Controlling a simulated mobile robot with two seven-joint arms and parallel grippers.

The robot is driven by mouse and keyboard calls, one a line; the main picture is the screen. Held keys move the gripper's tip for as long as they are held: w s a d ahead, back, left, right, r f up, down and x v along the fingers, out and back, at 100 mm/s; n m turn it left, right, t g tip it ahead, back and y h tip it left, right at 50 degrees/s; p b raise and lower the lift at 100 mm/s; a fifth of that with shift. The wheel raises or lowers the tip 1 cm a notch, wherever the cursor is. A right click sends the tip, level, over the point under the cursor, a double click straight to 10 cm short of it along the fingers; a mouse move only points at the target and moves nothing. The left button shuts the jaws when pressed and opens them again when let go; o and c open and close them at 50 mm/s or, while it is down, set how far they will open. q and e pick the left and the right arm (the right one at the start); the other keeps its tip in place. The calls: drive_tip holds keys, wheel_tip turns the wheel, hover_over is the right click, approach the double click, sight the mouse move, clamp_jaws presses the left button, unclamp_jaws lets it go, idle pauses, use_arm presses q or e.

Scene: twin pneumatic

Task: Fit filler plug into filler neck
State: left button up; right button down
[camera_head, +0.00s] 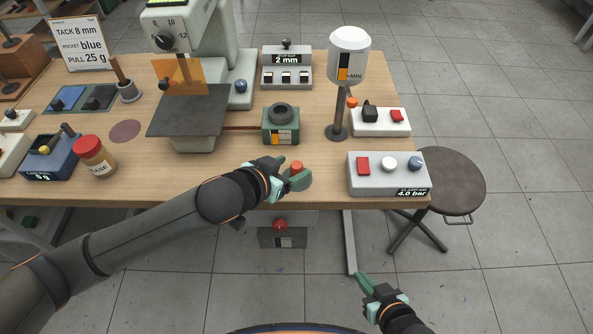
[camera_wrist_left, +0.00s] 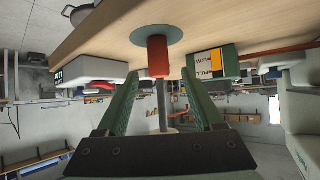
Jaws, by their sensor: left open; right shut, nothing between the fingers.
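The filler plug is a red-orange cylinder (camera_head: 297,167) near the table's front edge. The left wrist view shows the plug (camera_wrist_left: 158,57) on a teal disc (camera_wrist_left: 172,33). My left gripper (camera_head: 291,177) is open, its fingertips (camera_wrist_left: 159,74) pointing at the plug with one to either side; I cannot tell whether they touch it. The filler neck is the dark round opening (camera_head: 281,111) on top of a green box (camera_head: 281,135), behind the plug. The box's side shows in the left wrist view (camera_wrist_left: 200,68). My right gripper (camera_head: 364,282) is shut and empty, below the table front.
A grey control box with buttons (camera_head: 388,181) stands right of the plug. A white canister on a post (camera_head: 348,56) rises behind it. A grease jar (camera_head: 94,157) and a dark plate (camera_head: 188,110) lie left. Bare wood (camera_head: 225,165) surrounds the plug. A stool (camera_head: 449,180) stands right.

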sight(294, 167)
use_arm(q)
drive_tip(key=shift+x, duration=1.6)
clamp_jaws()
